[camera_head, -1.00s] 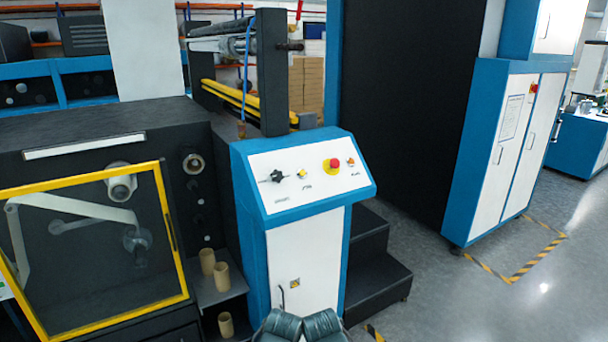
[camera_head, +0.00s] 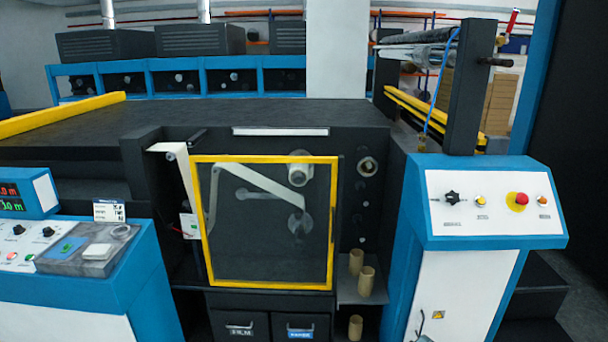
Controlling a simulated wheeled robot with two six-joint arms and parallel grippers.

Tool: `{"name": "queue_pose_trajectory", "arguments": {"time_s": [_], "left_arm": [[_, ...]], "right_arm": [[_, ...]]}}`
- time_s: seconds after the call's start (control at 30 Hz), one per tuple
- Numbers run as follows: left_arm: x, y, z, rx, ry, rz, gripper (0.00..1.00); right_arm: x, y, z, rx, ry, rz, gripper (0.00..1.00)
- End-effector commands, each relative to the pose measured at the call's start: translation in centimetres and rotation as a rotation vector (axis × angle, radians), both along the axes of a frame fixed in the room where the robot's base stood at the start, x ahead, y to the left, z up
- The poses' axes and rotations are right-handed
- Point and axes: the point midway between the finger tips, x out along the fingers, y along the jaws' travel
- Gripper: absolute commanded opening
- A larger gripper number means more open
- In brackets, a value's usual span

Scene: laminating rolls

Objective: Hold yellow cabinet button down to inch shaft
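The blue and white cabinet (camera_head: 465,290) stands at the right with a sloped white control panel (camera_head: 490,225). A small yellow button (camera_head: 481,199) sits on that panel, between a black knob (camera_head: 452,198) and a red mushroom button (camera_head: 521,199) on a yellow backing. A small orange button (camera_head: 542,200) is at the panel's right. Nothing touches the yellow button. Rollers (camera_head: 300,172) with a pale web show behind the yellow-framed window (camera_head: 265,288). A round shaft end (camera_head: 367,166) is right of it; which shaft the button drives cannot be told. Neither gripper is in view.
Cardboard cores (camera_head: 366,281) stand on a shelf beside the cabinet. Dark drawers (camera_head: 240,327) are below the window. Black steps (camera_head: 538,285) are at the right.

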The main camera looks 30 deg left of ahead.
Motion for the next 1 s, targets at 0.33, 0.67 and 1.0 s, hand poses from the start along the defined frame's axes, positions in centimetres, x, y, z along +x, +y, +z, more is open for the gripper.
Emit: {"name": "queue_pose_trajectory", "arguments": {"time_s": [0.33, 0.67, 1.0], "left_arm": [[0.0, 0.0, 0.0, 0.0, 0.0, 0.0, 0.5], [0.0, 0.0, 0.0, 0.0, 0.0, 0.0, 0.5], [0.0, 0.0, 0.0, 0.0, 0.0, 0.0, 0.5]], "right_arm": [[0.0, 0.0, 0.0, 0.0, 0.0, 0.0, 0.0], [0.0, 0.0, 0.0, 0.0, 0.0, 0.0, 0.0], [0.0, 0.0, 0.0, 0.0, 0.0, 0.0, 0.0]]}}
